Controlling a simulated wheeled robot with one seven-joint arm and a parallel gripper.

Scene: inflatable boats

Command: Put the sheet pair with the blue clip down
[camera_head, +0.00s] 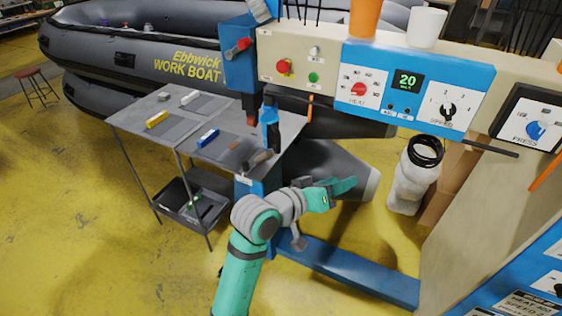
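The blue clip (208,138) sits on a grey sheet pair (218,150) that lies flat on the grey metal table (151,139), near its right half. Two other grey sheet pairs lie there, one with a yellow clip (157,119) to the left and one with a white clip (190,97) behind. My gripper (340,187) is at the end of my green and grey arm, to the right of the table and apart from the blue-clip pair. Its fingers are small and seen at an angle, so their opening is unclear.
A blue and beige welding machine (320,60) with dials and a display stands beside the table's right side. Its blue base beam (345,270) runs along the floor. A black tray (195,198) is under the table. A grey inflatable boat (110,55) lies behind.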

